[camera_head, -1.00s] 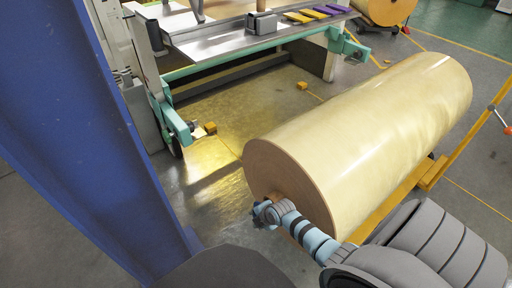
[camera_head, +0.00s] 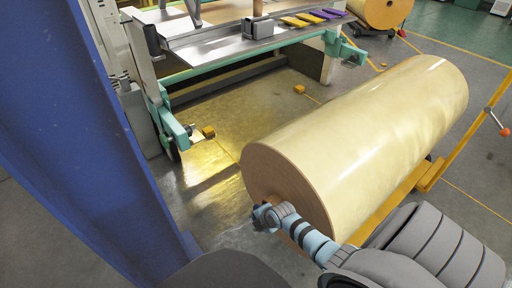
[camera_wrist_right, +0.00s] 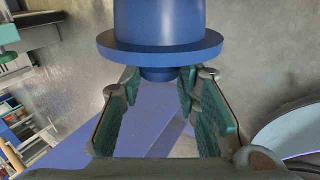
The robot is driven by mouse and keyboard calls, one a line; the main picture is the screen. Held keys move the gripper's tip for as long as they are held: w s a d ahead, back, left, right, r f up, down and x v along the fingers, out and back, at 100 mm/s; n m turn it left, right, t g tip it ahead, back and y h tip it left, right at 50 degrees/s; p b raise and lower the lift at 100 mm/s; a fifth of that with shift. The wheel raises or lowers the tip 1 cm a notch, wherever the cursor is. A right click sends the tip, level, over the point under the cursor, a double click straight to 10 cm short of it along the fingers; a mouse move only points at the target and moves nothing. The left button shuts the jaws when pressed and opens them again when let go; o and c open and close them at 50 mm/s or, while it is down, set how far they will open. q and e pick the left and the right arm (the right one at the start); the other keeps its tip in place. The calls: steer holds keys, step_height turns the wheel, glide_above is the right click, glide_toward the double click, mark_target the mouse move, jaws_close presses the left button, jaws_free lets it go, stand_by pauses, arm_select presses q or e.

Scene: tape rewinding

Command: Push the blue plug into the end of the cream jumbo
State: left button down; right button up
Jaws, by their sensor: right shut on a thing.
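The cream jumbo (camera_head: 370,140) is a large roll lying on its side, with its brown flat end (camera_head: 285,185) toward the lower left. My right gripper (camera_head: 264,216) is in front of that end in the head view; whether anything touches the end cannot be told. In the right wrist view the blue plug (camera_wrist_right: 160,48) has a wide body, a flange and a narrow stub. My right gripper (camera_wrist_right: 158,88) is shut on the stub, between its green-padded fingers. The plug is not clearly visible in the head view. My left gripper is not in view.
A large blue beam (camera_head: 85,130) fills the left of the head view. A yellow bar frame (camera_head: 465,145) runs along the jumbo's right side. A machine table (camera_head: 215,45) with purple and yellow strips (camera_head: 310,17) stands behind. Open floor (camera_head: 215,125) lies between table and jumbo.

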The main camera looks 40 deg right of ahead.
steer(key=shift+d+b, duration=0.45)
steer(key=shift+d, duration=1.05)
stand_by(1.8)
stand_by(0.4)
steer(key=o, duration=1)
steer(key=shift+a, duration=0.1)
steer(key=shift+a, duration=0.35)
steer(key=a+p, duration=0.2)
steer(key=a, duration=0.6)
steer(key=shift+p, duration=0.4)
steer(key=shift+r, duration=0.1)
steer(key=v, duration=1.1)
steer(key=shift+s+r, duration=0.2)
steer(key=shift+r, duration=0.15)
